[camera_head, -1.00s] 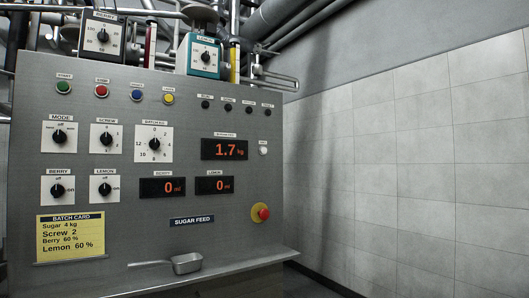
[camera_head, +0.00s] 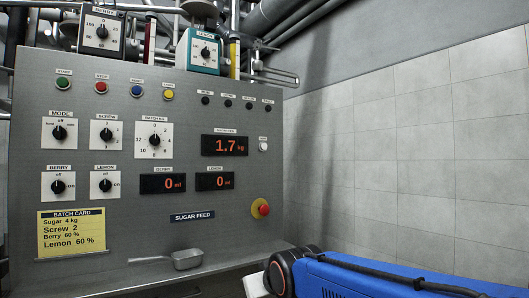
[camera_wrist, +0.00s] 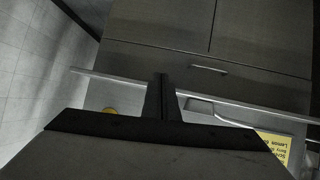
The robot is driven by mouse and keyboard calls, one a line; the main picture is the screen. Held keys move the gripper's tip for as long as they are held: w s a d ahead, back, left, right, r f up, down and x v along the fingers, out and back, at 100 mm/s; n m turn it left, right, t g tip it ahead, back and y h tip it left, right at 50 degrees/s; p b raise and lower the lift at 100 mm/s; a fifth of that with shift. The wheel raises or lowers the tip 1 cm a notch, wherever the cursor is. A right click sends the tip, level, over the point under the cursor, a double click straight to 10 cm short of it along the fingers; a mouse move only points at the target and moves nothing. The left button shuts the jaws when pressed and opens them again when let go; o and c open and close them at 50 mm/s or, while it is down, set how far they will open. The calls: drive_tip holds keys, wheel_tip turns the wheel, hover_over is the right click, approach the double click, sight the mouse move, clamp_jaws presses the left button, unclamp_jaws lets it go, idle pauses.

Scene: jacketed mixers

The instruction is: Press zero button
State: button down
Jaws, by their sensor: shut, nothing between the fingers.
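A small white button (camera_head: 263,146) sits on the grey control panel, right of the batch display (camera_head: 225,145) that reads 1.7 kg. The tiny label above the button is too small to read. My gripper (camera_wrist: 161,95) shows in the wrist view as dark fingers, closed together and empty. Its tips point toward the lower cabinet front and the shelf edge. In the head view my blue arm reaches in at the lower right, below and apart from the button; the fingers cannot be made out there. The button is not visible in the wrist view.
A red emergency stop (camera_head: 262,207) lies below the white button. A metal scoop (camera_head: 186,259) rests on the shelf. Dials, coloured buttons, two 0 ml displays and the yellow batch card (camera_head: 72,232) fill the panel. A tiled wall (camera_head: 400,150) stands at right.

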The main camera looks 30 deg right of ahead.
sight(264, 146)
drive_tip(key=w+d+r+t+h, duration=0.1)
drive_tip(key=w+d+r+t, duration=0.1)
drive_tip(key=w+d+r, duration=0.3)
drive_tip(key=w+d+r+t+h, duration=0.1)
drive_tip(key=w+r+t, duration=0.15)
drive_tip(key=r, duration=0.45)
drive_tip(key=w+d+r+t+h, duration=0.1)
drive_tip(key=w+d+r+t, duration=0.1)
drive_tip(key=w+d+r, duration=0.3)
drive_tip(key=w+d+r+t+h, duration=0.1)
drive_tip(key=d+r+t, duration=0.1)
drive_tip(key=r, duration=0.4)
drive_tip(key=w+d+r+t+h, duration=0.1)
drive_tip(key=d+r+t, duration=0.1)
drive_tip(key=d+r, duration=0.2)
drive_tip(key=w+d+r+n+t+h, duration=0.1)
drive_tip(key=d+r+t, duration=0.2)
drive_tip(key=r, duration=0.6)
drive_tip(key=shift+r, duration=0.4)
drive_tip(key=shift+w, duration=0.1)
drive_tip(key=w, duration=0.8)
drive_tip(key=shift+w, duration=0.3)
drive_tip(key=shift+w, duration=0.1)
drive_tip(key=shift+w, duration=0.35)
